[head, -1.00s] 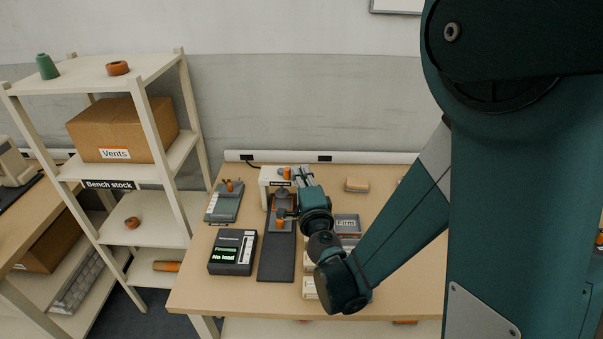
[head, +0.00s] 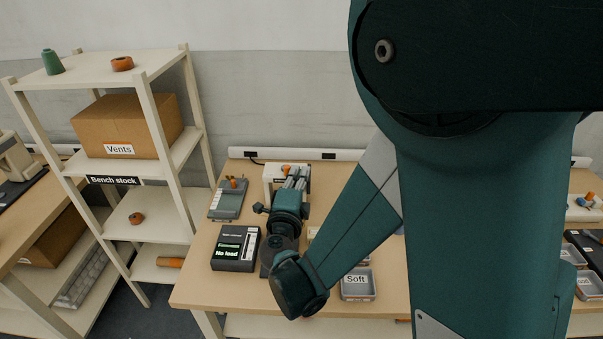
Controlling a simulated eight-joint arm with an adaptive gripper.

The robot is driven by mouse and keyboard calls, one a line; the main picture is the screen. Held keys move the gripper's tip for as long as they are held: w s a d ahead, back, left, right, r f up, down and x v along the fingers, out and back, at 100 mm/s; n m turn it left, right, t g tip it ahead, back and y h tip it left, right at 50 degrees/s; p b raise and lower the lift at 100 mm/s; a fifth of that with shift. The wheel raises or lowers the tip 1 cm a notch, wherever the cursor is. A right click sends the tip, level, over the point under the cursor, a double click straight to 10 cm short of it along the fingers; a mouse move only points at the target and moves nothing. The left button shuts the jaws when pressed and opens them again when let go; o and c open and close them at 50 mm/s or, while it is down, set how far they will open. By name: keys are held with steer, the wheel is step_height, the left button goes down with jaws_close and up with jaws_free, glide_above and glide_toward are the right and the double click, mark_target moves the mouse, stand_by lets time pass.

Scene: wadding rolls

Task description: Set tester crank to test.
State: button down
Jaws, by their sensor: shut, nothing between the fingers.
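The tester's white housing (head: 270,172) stands toward the back of the bench. A small orange part (head: 286,169) shows at its top; I cannot tell for sure that this is the crank. My gripper (head: 294,174) is shut and empty, pointing away from me at the housing. Its fingers overlap the housing in the picture, and I cannot tell whether they touch it. My wrist and forearm hide most of the tester's dark base and middle. The black readout box (head: 234,249) left of the arm shows "Firmness" and "No load".
A grey device (head: 229,198) with orange parts lies left of the tester. A grey tray labelled "Soft" (head: 357,283) sits right of my forearm. A white shelf (head: 135,215) with a "Vents" box (head: 128,125) stands left of the bench (head: 195,290). The bench's front left is bare.

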steer(key=shift+s+a+m+g+h, duration=0.3)
steer(key=shift+a+m+g+h, duration=0.55)
steer(key=shift+h, duration=0.7)
steer(key=shift+s+a+m+g+h, duration=0.35)
steer(key=shift+a+m+h, duration=0.55)
steer(key=shift+m+h, duration=0.5)
steer(key=shift+s+a+m+g+h, duration=0.25)
steer(key=shift+a+m+g+h, duration=0.6)
steer(key=shift+h, duration=0.8)
steer(key=shift+w+a, duration=0.1)
steer(key=shift+a, duration=0.9)
steer(key=shift+w+a+m+g+h, duration=0.3)
steer(key=shift+a+m+g+h, duration=0.5)
steer(key=shift+m+h, duration=0.2)
steer(key=w+a+m+g+h+p, duration=0.1)
steer(key=w+a+m+g+h, duration=0.1)
steer(key=w, duration=0.5)
steer(key=shift+a+g+p, duration=0.35)
steer(key=shift+a+g, duration=0.1)
steer(key=shift+a, duration=0.65)
steer(key=shift+w+m+g+h, duration=0.4)
steer(key=shift+m+g, duration=0.2)
steer(key=shift+g, duration=0.1)
